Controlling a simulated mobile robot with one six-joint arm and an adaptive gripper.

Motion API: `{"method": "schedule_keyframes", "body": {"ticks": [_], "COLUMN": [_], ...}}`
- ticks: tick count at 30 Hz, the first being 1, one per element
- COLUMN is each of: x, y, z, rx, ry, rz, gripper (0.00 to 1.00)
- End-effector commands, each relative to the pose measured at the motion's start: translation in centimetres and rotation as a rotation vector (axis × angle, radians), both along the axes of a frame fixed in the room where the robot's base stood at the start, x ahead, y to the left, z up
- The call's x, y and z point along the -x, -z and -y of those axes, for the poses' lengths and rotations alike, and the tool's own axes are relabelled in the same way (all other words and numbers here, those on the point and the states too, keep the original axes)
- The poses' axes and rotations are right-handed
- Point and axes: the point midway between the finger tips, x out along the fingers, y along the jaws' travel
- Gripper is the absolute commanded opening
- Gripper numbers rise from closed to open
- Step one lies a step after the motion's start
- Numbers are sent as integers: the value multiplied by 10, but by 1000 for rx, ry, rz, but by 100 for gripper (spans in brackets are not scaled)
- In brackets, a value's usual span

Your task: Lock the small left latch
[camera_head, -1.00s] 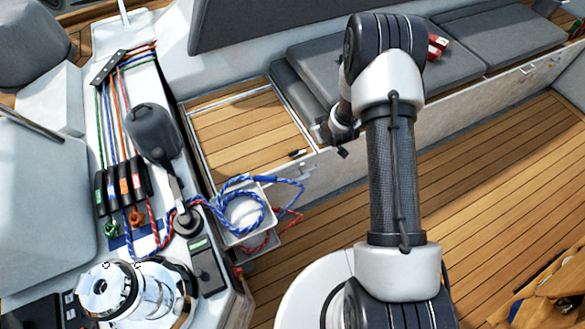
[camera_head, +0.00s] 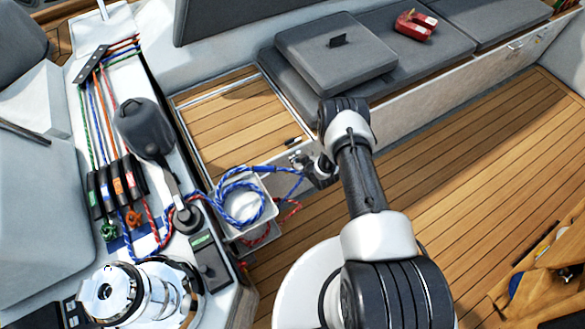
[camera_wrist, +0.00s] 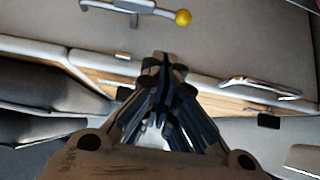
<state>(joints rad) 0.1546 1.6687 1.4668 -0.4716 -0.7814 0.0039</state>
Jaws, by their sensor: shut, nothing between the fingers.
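My gripper (camera_wrist: 162,70) is shut and empty in the wrist view, its fingertips close to the edge of a pale rim with wood trim. A small metal latch piece (camera_wrist: 123,56) sits on that rim just left of the fingertips, apart from them in the picture. A longer shiny metal lever (camera_wrist: 260,87) lies to the right. I cannot tell for sure which of these is the small left latch.
A rod with a yellow knob (camera_wrist: 183,18) shows at the top of the wrist view. A white bin (camera_head: 262,218) with blue rope (camera_head: 240,185) stands left of my arm. Grey cushions (camera_head: 335,58) and a red object (camera_head: 415,25) lie behind. Open wooden floor (camera_head: 470,160) is on the right.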

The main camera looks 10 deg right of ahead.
Motion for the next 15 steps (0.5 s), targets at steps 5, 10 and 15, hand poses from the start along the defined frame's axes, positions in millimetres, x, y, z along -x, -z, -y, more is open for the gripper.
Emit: {"method": "schedule_keyframes", "body": {"ticks": [5,10,15], "x": [-23,-21,-21], "y": [32,54,62], "z": [-8,-7,-7], "rx": [1,0,0], "ry": [-1,1,1], "rz": [-1,-2,-1], "gripper": [0,0,0]}}
